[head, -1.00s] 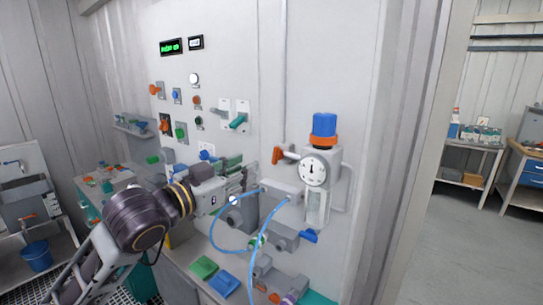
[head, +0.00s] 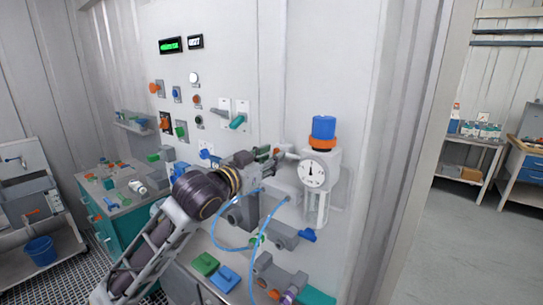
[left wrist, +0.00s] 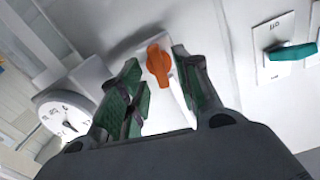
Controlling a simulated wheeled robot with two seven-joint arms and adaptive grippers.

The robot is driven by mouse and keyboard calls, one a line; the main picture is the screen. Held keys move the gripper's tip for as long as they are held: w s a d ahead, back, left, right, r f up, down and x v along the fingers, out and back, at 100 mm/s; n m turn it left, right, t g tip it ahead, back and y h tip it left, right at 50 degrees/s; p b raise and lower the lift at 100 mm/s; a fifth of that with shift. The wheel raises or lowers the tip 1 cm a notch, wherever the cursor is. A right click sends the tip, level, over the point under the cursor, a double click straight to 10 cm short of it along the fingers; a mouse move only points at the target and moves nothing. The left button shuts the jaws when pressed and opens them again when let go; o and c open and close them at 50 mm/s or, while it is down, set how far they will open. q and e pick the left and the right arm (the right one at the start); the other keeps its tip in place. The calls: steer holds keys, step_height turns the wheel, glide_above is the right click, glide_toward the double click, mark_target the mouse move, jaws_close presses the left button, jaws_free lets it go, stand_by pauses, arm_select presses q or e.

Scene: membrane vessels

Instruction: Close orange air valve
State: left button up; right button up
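The orange air valve handle (left wrist: 158,64) shows in the left wrist view on a pale fitting, between the green-padded fingers of my left gripper (left wrist: 154,72). The fingers are apart, one on each side of the handle, and I see a gap on both sides. In the head view my left gripper (head: 272,156) is at the wall panel, just left of the gauge, and mostly hides the valve. The white round gauge (head: 313,174) sits under an orange ring and a blue cap (head: 323,127). My right gripper is in neither view.
Blue hoses (head: 252,245) loop below my left gripper. Grey pipe fittings with a blue handle (head: 307,236) stick out lower on the panel. A teal switch (head: 237,121) is up and left. The floor at the right is open.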

arm_select(q)
steer(key=shift+w+d, duration=0.3)
steer(key=shift+w, duration=0.1)
jaws_close()
